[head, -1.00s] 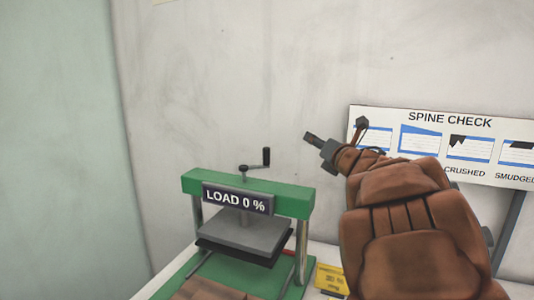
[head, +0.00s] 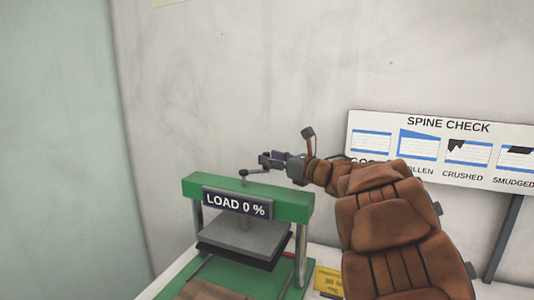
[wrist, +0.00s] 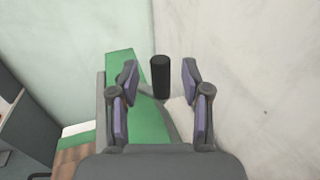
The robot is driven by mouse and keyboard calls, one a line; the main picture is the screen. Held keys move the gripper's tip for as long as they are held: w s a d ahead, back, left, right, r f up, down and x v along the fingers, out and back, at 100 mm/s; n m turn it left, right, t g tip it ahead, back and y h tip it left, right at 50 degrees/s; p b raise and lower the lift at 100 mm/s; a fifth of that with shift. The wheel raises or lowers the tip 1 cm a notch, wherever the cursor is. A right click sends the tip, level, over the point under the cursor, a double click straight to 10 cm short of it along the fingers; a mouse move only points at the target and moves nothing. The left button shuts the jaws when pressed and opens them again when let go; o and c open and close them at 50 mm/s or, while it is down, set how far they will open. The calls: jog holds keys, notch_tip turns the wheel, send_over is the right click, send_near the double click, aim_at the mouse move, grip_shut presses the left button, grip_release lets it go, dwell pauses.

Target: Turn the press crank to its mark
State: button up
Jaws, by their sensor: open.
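The green press (head: 293,204) stands at the lower left in the head view, with a sign reading LOAD 0 % (head: 236,202). Its crank (head: 254,171) sits on top, with the crank arm pointing right. The black upright crank handle (wrist: 160,78) shows in the wrist view between my two fingers, near their tips, with a gap on each side. In the head view the handle is mostly hidden by my gripper (head: 266,160). My gripper is open and reaches in from the right, at the handle's height.
A SPINE CHECK board (head: 440,148) stands behind my arm at the right. A yellow tag (head: 328,281) lies beside the press. A grey plate (head: 245,238) hangs under the press beam, above a brown piece (head: 210,289). The wall is close behind.

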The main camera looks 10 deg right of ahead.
jog(key=shift+p+x, duration=0.3)
jog(key=shift+x, duration=0.9)
grip_shut()
